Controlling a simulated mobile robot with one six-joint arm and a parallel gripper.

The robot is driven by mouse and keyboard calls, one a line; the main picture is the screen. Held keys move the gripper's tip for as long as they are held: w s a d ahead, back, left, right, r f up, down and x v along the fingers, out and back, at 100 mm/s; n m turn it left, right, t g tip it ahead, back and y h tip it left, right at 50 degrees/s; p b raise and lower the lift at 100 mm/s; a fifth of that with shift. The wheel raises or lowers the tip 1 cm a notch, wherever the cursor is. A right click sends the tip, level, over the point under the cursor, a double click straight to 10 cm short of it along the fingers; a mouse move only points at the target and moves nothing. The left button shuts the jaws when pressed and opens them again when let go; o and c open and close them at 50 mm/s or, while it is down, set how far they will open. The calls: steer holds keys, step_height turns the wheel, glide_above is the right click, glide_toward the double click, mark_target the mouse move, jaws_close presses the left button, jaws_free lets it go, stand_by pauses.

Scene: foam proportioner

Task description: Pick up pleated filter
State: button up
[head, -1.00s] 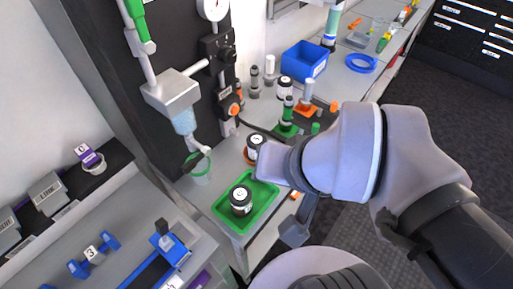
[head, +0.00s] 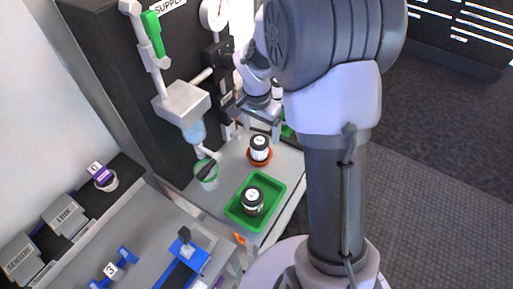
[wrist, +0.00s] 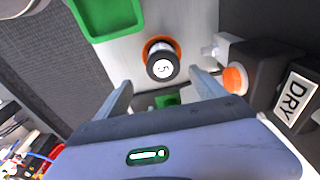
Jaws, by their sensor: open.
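My gripper (head: 258,106) is open and empty over the bench, in front of the black supply panel. In the wrist view its two fingers (wrist: 163,86) are spread apart. The same jar shows in the head view (head: 259,146). A small green part (wrist: 168,101) shows between the fingers, partly hidden by the gripper. I cannot pick out the pleated filter for certain; my arm hides much of the rear bench.
A green tray (head: 239,216) holds another black-capped jar (head: 252,199). In the wrist view an orange knob (wrist: 236,80) and a DRY label (wrist: 296,99) stand close to the right finger.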

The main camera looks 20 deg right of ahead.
mark_target(259, 140)
steer(key=f+b, duration=0.1)
steer(key=f, duration=0.4)
steer(key=f+b, duration=0.1)
steer(key=f, duration=0.1)
steer(key=shift+w+f+b, duration=0.15)
steer(key=shift+w+b, duration=0.2)
steer(key=shift+w, duration=0.05)
steer(key=shift+r, duration=0.25)
steer(key=c, duration=1.7)
